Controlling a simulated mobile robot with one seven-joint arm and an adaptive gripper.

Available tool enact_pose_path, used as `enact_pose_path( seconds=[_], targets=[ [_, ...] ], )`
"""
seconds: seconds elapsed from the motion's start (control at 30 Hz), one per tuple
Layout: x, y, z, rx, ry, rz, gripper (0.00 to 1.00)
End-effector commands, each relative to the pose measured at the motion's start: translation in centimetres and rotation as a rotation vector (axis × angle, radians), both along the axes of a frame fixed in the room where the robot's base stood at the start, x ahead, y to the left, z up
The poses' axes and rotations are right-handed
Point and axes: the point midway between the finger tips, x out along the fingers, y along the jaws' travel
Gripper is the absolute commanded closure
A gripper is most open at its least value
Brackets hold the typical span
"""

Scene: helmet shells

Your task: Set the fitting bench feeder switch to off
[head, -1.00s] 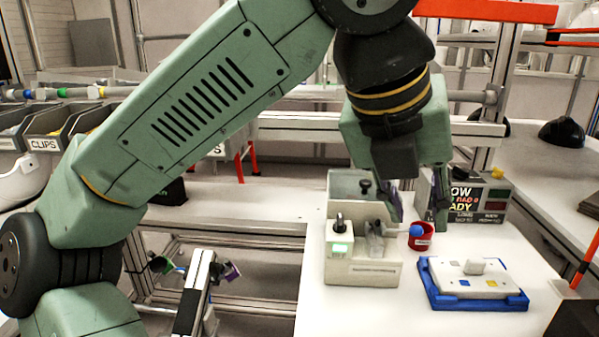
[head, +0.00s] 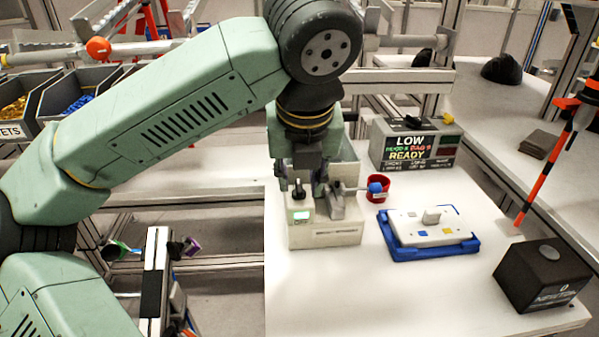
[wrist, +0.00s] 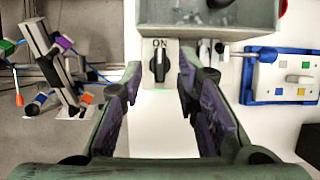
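The bench feeder (head: 335,232) is a pale grey box with an open bin at its back, on the white table. A black rotary switch (wrist: 159,64) on its top has an upright pointer, aimed at the label ON in the wrist view. In the head view the switch knob (head: 299,189) stands behind a small green-lit window (head: 301,216). My gripper (head: 301,183) points down over the feeder. In the wrist view my gripper (wrist: 160,82) is open, one finger on each side of the switch, with gaps to both. Any OFF label is hidden or out of view.
A lever with a blue ball (head: 375,188) sticks out right of the switch, before a red cup (head: 378,196). A blue tray (head: 395,250) holds a white plate. A display box (head: 413,146) reads LOW and READY. A black button box (head: 543,278) stands front right.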

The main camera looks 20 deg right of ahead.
Motion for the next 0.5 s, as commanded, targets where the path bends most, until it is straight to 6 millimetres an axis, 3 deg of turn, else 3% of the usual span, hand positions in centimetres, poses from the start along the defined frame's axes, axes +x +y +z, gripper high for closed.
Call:
enact_pose_path(
  seconds=[0.37,0.5],
  targets=[
    [0.30,-0.11,-0.87,0.000,0.000,-0.001,0.71],
    [0.29,-0.10,-0.85,-0.001,0.000,-0.001,0.78]
  ],
)
